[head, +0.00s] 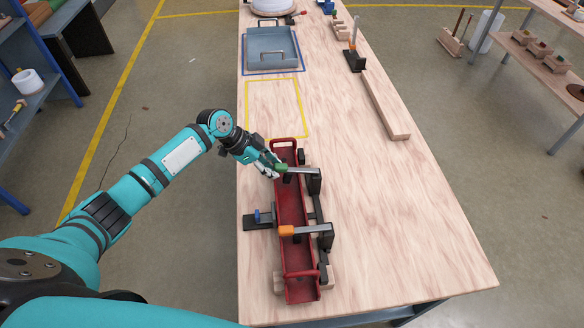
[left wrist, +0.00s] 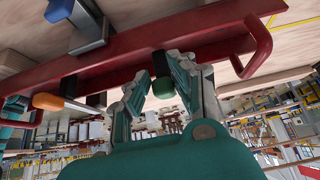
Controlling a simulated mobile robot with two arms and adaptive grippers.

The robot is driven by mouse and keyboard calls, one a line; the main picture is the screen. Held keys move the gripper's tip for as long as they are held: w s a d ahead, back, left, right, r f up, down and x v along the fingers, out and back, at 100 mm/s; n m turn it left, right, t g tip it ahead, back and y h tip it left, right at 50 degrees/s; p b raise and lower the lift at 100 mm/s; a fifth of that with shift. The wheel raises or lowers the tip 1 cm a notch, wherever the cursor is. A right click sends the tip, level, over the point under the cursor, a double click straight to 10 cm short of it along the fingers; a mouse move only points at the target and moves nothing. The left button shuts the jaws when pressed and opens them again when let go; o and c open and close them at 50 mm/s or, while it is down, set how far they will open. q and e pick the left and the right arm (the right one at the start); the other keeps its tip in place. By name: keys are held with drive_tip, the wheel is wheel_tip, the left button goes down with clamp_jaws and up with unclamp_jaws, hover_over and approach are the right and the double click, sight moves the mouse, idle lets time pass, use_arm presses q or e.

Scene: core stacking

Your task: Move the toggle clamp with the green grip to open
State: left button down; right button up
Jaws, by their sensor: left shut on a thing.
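The toggle clamp with the green grip (head: 281,167) is at the far end of the red tray (head: 293,205). Its metal bar lies across the tray, from the dark base on the right to the grip on the left. My left gripper (head: 273,168) is at the tray's left rim, shut on the green grip. In the left wrist view the green grip (left wrist: 163,88) is between the two fingers, with the red tray (left wrist: 110,62) behind it. My right gripper does not show.
A second clamp with an orange grip (head: 286,231) lies across the tray's nearer half. A clamp with a blue grip (head: 257,215) stands at the tray's left side. A grey bin (head: 272,62) and a wooden plank (head: 386,108) are farther back.

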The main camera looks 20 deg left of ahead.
use_arm(q)
drive_tip(key=shift+w+d+r, duration=0.15)
drive_tip(key=shift+r, duration=0.35)
drive_tip(key=shift+w+d+r+p, duration=0.15)
drive_tip(key=shift+d+r+p, duration=0.1)
drive_tip(key=shift+r+p, duration=0.3)
drive_tip(key=shift+w+d+r+p, duration=0.1)
drive_tip(key=shift+d+r+p, duration=0.25)
drive_tip(key=shift+r, duration=0.3)
drive_tip(key=shift+w+d+r+p, duration=0.1)
drive_tip(key=shift+d+r+p, duration=0.05)
drive_tip(key=shift+r+p, duration=0.2)
